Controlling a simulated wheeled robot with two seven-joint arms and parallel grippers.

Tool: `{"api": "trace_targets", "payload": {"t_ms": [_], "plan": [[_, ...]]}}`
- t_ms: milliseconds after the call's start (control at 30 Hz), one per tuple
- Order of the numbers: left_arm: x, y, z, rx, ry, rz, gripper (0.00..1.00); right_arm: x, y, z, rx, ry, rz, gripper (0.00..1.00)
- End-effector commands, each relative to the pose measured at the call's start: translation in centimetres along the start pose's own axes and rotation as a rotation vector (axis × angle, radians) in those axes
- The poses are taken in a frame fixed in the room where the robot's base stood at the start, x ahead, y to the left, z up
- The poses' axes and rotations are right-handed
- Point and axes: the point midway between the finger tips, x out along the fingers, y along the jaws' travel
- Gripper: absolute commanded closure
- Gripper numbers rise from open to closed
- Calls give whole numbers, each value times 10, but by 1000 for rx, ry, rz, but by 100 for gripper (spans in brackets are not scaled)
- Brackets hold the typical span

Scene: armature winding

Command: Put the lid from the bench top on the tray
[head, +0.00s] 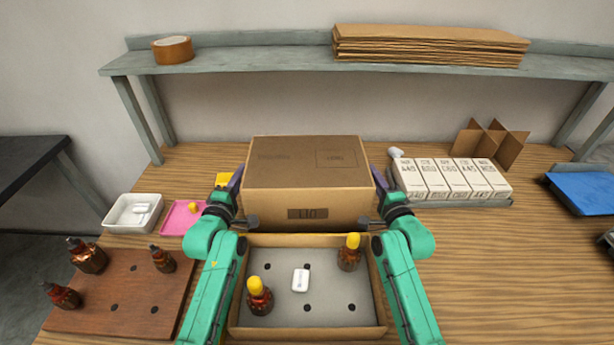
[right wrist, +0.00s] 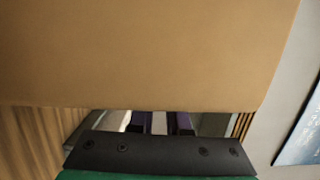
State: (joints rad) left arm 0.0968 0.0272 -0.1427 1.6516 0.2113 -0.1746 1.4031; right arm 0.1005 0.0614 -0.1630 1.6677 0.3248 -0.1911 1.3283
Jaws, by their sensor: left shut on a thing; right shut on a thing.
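The lid (head: 308,206) is a brown cardboard box cover marked "LID", just behind the tray. My left gripper (head: 236,184) is shut on its left side and my right gripper (head: 379,184) is shut on its right side. The lid looks level; whether it is clear of the bench I cannot tell. In the right wrist view the lid (right wrist: 150,50) fills the upper part and hides most of the fingers. The tray (head: 308,333) is an open cardboard box with a grey holed insert. It holds two brown bottles with yellow caps (head: 259,296) (head: 349,252) and a small white item (head: 300,280).
A brown holed board (head: 125,290) with several brown bottles lies left. A white bin (head: 132,213) and a pink tray (head: 182,218) stand behind it. White cartons (head: 455,180) and a blue tray (head: 585,192) are right. A shelf (head: 260,62) spans the back.

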Motion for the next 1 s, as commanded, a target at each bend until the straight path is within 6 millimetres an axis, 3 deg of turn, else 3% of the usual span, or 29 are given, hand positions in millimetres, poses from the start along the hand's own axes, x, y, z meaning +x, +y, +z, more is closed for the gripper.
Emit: {"api": "trace_targets", "payload": {"t_ms": [667, 900, 1000], "plan": [[0, 0, -1, 0, 2, -1, 100, 0, 0, -1, 0, 1, 2, 100], [0, 22, -1, 1, 2, 0, 100, 0, -22, -1, -1, 2, 1, 100], [0, 21, -1, 1, 2, 0, 100, 0, -21, -1, -1, 2, 1, 100]]}}
